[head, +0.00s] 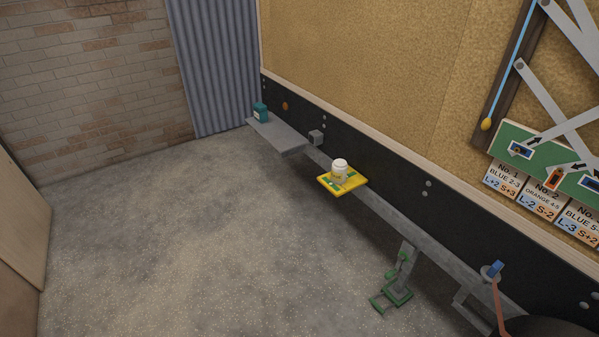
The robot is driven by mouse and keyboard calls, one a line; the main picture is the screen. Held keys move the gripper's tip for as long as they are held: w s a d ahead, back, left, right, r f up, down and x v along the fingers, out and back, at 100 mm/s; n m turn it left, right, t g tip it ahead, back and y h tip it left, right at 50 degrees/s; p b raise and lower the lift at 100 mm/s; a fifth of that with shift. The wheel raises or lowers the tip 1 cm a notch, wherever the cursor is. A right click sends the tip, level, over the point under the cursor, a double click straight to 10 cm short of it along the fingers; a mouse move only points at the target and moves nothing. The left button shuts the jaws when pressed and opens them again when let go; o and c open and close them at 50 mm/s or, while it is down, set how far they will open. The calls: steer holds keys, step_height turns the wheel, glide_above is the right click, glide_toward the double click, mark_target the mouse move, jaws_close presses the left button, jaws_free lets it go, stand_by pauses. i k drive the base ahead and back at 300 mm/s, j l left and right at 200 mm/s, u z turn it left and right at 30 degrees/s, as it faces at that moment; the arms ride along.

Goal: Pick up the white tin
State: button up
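The white tin (340,170) is a small, upright, round container with a white lid and a pale label. It stands on a flat yellow item with green markings (356,180), which rests on the narrow grey rail along the dark lower wall. Nothing covers the tin from this side. My gripper is not in view.
A teal container (260,112) stands on a grey shelf (276,136) farther back. A small grey block (316,137) sits between shelf and tin. A green metal fixture (396,292) and a blue-topped part (493,270) are nearer. The speckled floor (200,220) is clear.

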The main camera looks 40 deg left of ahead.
mark_target(339, 167)
steer(key=u, duration=1.35)
steer(key=i+j+z, duration=0.25)
steer(key=i+j, duration=0.45)
steer(key=i, duration=0.4)
steer(key=i+j+z, duration=0.3)
steer(key=i+j, duration=0.6)
steer(key=i, duration=0.15)
